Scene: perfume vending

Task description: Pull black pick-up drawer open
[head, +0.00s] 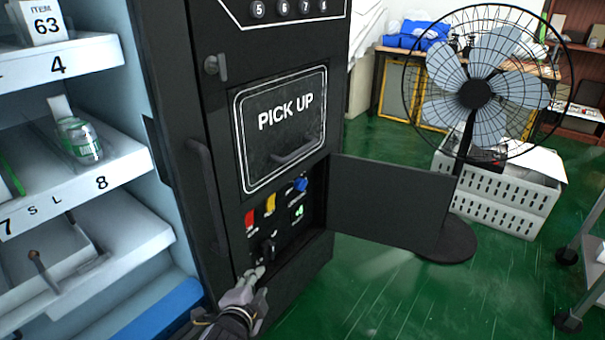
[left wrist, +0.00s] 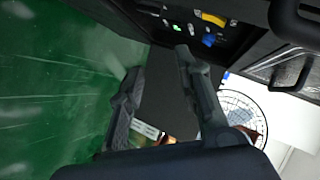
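The black pick-up drawer (head: 283,100) has a white outline and "PICK UP" lettering on its front, which looks flush with the black machine. Its dark bar handle (head: 297,151) is at the lower right of the front. In the left wrist view, part of the drawer front (left wrist: 270,68) shows at the right edge. My left gripper (head: 253,276) is low in front of the machine, below the drawer, by the lower edge of an open control compartment. In the left wrist view its two fingers (left wrist: 157,66) are spread, with nothing seen between them. My right gripper is not in view.
The control compartment holds a red switch (head: 251,219), a yellow one (head: 271,203), a blue knob (head: 300,185) and a green light (head: 299,211). Its door (head: 390,203) stands open to the right.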

